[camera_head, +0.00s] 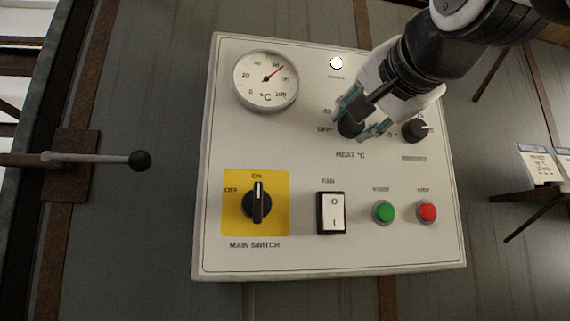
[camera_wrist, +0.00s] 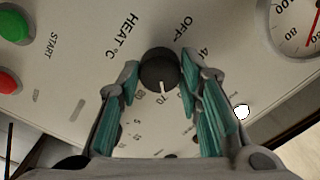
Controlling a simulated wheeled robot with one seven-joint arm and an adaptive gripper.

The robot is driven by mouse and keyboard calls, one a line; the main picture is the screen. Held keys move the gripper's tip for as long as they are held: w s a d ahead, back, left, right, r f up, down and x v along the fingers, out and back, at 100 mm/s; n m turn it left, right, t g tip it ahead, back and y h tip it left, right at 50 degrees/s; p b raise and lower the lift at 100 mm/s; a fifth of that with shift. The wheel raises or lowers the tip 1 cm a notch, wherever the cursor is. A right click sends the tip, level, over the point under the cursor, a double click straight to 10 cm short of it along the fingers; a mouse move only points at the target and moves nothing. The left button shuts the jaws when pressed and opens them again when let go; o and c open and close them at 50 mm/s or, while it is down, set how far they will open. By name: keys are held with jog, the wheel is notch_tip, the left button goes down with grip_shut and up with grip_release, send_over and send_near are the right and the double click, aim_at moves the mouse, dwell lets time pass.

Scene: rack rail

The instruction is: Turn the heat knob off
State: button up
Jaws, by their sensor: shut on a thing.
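The black heat knob (camera_head: 349,129) sits on the white control panel above the HEAT °C label, with OFF printed at its left. It also shows in the wrist view (camera_wrist: 159,68), with its white pointer line toward the bottom of the picture, away from the OFF mark. My gripper (camera_head: 358,121) reaches in from the upper right, its green-padded fingers on either side of the knob. In the wrist view my gripper (camera_wrist: 158,82) is shut on the knob. In the head view the fingers hide part of the knob and its scale.
The panel (camera_head: 320,265) also carries a temperature dial (camera_head: 266,81), a second black knob (camera_head: 414,130), a main switch (camera_head: 257,203) turned to ON, a fan rocker (camera_head: 331,213), a green button (camera_head: 384,212) and a red button (camera_head: 427,211). A lever (camera_head: 100,159) juts out at left.

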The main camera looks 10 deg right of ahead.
jog(key=n, duration=0.8)
jog(key=shift+b, duration=0.35)
jog(key=n, duration=0.3)
jog(key=shift+n, duration=0.3)
jog(key=n, duration=0.3)
jog(key=shift+n, duration=0.3)
jog(key=n+p, duration=0.4)
jog(key=n, duration=0.9)
jog(key=shift+d, duration=0.1)
jog(key=o, duration=1.2)
jog(key=shift+c, duration=0.2)
